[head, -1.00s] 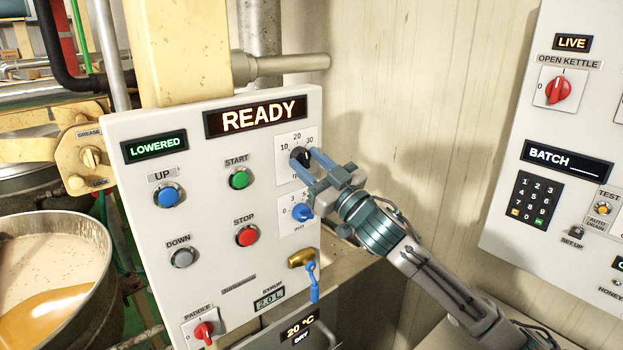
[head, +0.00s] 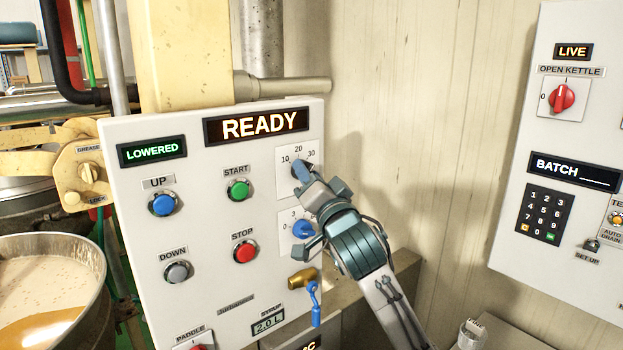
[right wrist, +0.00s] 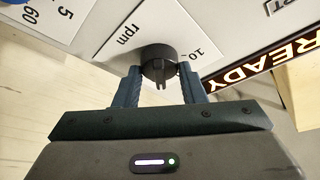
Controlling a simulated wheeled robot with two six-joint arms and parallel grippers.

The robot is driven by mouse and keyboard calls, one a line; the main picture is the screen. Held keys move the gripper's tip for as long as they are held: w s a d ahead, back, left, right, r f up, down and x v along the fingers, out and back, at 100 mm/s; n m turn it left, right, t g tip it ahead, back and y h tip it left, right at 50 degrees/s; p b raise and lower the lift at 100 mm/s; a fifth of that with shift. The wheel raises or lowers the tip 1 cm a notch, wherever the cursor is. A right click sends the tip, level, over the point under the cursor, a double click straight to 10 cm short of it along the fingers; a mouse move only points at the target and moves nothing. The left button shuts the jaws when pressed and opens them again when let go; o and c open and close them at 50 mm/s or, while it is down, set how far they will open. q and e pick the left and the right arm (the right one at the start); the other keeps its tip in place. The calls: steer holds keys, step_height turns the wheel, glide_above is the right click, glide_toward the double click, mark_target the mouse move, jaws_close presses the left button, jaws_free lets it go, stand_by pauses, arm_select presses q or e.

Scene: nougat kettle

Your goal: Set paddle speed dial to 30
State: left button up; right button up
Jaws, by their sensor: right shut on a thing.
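The paddle speed dial is a black round knob (right wrist: 158,62) on a white plate (head: 283,182) marked 10, 20, 30, with "rpm" showing in the right wrist view. My right gripper (head: 302,171) is at the dial in the head view and hides most of the knob. In the right wrist view its two fingers (right wrist: 160,84) sit on either side of the knob, shut on it. The "10" mark and "rpm" show beside the knob there, but I cannot tell which number it points to. My left gripper is not in view.
A blue knob (head: 303,230) lies just below the dial, close to my gripper. Green START (head: 238,190) and red STOP (head: 244,251) buttons are to its left. A brass valve with a blue handle (head: 314,298) is below. A second panel (head: 530,110) stands at right.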

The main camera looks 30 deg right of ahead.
steer(key=shift+r+m+g+h, duration=0.1)
steer(key=shift+m+g+h, duration=0.3)
steer(key=shift+m, duration=0.9)
steer(key=o, duration=0.8)
steer(key=shift+a, duration=0.1)
steer(key=shift+o, duration=0.9)
steer(key=shift+w+a, duration=0.1)
steer(key=shift+w, duration=0.15)
